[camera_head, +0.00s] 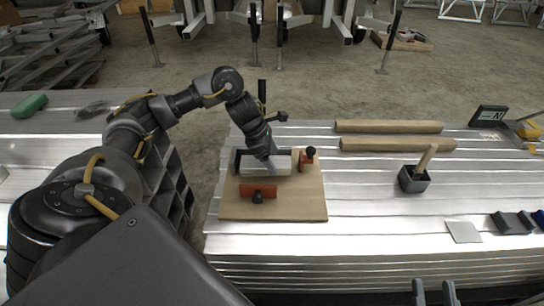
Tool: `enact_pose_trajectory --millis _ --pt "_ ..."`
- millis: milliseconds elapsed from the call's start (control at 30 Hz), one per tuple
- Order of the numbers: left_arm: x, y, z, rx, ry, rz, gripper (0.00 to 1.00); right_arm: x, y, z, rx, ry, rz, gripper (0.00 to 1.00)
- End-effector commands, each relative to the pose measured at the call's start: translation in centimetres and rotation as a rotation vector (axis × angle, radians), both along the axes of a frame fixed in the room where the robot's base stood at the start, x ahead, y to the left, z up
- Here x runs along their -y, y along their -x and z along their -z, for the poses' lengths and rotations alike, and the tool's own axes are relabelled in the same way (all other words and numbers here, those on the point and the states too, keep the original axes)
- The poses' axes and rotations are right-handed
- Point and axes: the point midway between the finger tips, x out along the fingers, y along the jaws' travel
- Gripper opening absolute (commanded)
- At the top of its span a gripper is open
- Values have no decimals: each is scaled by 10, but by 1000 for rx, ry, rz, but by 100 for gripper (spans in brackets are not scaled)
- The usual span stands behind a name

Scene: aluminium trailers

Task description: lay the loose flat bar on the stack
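A wooden board (230,207) lies on the slatted aluminium surface. On it is a pale grey flat metal piece (250,174), partly hidden by my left gripper; I cannot tell whether it is the loose bar or the stack, or how many layers it has. My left gripper (272,167) points down over this piece, close to or touching it; its fingers are too small to tell whether they hold anything. My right gripper (435,293) shows only as two grey fingers at the bottom edge, apart and with nothing visible between them.
On the board are an orange block with a black knob (258,191), an orange-and-black clamp (307,159) and a black upright (237,162). To the right are two wooden beams (388,127), a dark cup with a wooden handle (413,180) and a thin grey plate (463,232).

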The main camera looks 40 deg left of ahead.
Motion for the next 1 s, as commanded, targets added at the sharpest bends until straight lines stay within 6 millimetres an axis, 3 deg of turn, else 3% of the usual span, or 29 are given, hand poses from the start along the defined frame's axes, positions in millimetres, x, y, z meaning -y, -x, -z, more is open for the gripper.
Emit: enact_pose_trajectory --millis 300,633,1000 --pt "-2 2 -6 -1 -2 0 80 1 -1 3 -23 12 5 36" --pt "-19 14 -57 1 -2 0 80 29 -14 56 -341 172 103 36" --pt "-32 25 -94 1 -1 0 80 66 -3 109 -671 308 195 36"
